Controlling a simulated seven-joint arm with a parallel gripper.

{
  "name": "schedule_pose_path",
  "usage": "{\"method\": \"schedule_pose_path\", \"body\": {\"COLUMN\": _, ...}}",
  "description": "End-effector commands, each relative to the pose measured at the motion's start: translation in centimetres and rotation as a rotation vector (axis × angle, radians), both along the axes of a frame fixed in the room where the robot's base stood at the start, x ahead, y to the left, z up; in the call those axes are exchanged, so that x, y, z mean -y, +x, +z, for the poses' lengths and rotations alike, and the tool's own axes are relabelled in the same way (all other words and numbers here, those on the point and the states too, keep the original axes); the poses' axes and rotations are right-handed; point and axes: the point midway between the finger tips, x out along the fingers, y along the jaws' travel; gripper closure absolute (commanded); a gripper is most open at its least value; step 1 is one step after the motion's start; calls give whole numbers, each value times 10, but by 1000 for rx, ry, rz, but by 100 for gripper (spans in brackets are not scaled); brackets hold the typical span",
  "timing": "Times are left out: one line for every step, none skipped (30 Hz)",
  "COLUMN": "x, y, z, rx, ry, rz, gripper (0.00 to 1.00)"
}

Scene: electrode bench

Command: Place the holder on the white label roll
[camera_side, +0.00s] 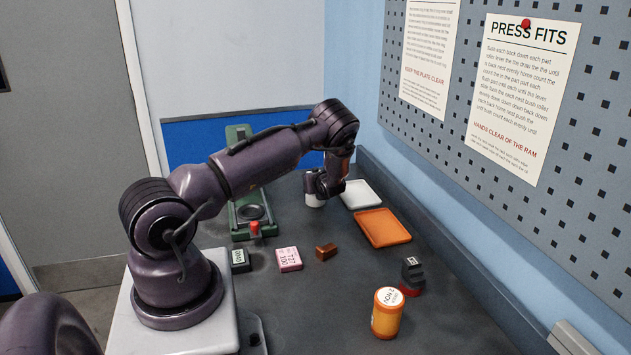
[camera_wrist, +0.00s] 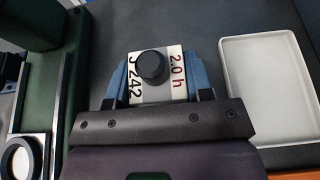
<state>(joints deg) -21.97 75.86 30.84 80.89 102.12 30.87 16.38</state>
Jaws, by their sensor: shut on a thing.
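My gripper (camera_side: 316,190) is low over the bench between the green press and the white tray. In the wrist view its two blue fingers (camera_wrist: 158,82) are shut on a white lettered piece (camera_wrist: 178,88). That piece reads "242" and "2.0 h" and has a round black knob (camera_wrist: 151,66) at its middle. In the side view a white round part (camera_side: 314,201) shows under my gripper. I cannot tell whether it touches the bench, or which of these parts is the holder and which the label roll.
A green press (camera_side: 241,218) stands left of my gripper. A white tray (camera_side: 360,194) and an orange tray (camera_side: 383,228) lie to the right. Nearer are a pink block (camera_side: 288,259), a brown block (camera_side: 326,251), an orange jar (camera_side: 386,318) and a black-and-red block (camera_side: 412,277).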

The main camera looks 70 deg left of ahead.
Motion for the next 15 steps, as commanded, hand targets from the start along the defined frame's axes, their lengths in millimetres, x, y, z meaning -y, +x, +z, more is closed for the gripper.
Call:
{"method": "schedule_pose_path", "body": {"x": 0, "y": 0, "z": 0, "rx": 0, "ry": 2, "rz": 0, "gripper": 88}}
{"method": "schedule_pose_path", "body": {"x": 0, "y": 0, "z": -1, "rx": 0, "ry": 2, "rz": 0, "gripper": 88}}
{"method": "schedule_pose_path", "body": {"x": 0, "y": 0, "z": -2, "rx": 0, "ry": 2, "rz": 0, "gripper": 88}}
{"method": "schedule_pose_path", "body": {"x": 0, "y": 0, "z": -3, "rx": 0, "ry": 0, "rz": 0, "gripper": 51}}
{"method": "schedule_pose_path", "body": {"x": 0, "y": 0, "z": -3, "rx": 0, "ry": 0, "rz": 0, "gripper": 44}}
{"method": "schedule_pose_path", "body": {"x": 0, "y": 0, "z": -3, "rx": 0, "ry": 0, "rz": 0, "gripper": 35}}
{"method": "schedule_pose_path", "body": {"x": 0, "y": 0, "z": -3, "rx": 0, "ry": 0, "rz": 0, "gripper": 28}}
{"method": "schedule_pose_path", "body": {"x": 0, "y": 0, "z": -3, "rx": 0, "ry": 0, "rz": 0, "gripper": 28}}
{"method": "schedule_pose_path", "body": {"x": 0, "y": 0, "z": -3, "rx": 0, "ry": 0, "rz": 0, "gripper": 28}}
{"method": "schedule_pose_path", "body": {"x": 0, "y": 0, "z": -3, "rx": 0, "ry": 0, "rz": 0, "gripper": 28}}
{"method": "schedule_pose_path", "body": {"x": 0, "y": 0, "z": -3, "rx": 0, "ry": 0, "rz": 0, "gripper": 28}}
{"method": "schedule_pose_path", "body": {"x": 0, "y": 0, "z": -3, "rx": 0, "ry": 0, "rz": 0, "gripper": 28}}
{"method": "schedule_pose_path", "body": {"x": 0, "y": 0, "z": -3, "rx": 0, "ry": 0, "rz": 0, "gripper": 28}}
{"method": "schedule_pose_path", "body": {"x": 0, "y": 0, "z": -3, "rx": 0, "ry": 0, "rz": 0, "gripper": 28}}
{"method": "schedule_pose_path", "body": {"x": 0, "y": 0, "z": -2, "rx": 0, "ry": 0, "rz": 0, "gripper": 28}}
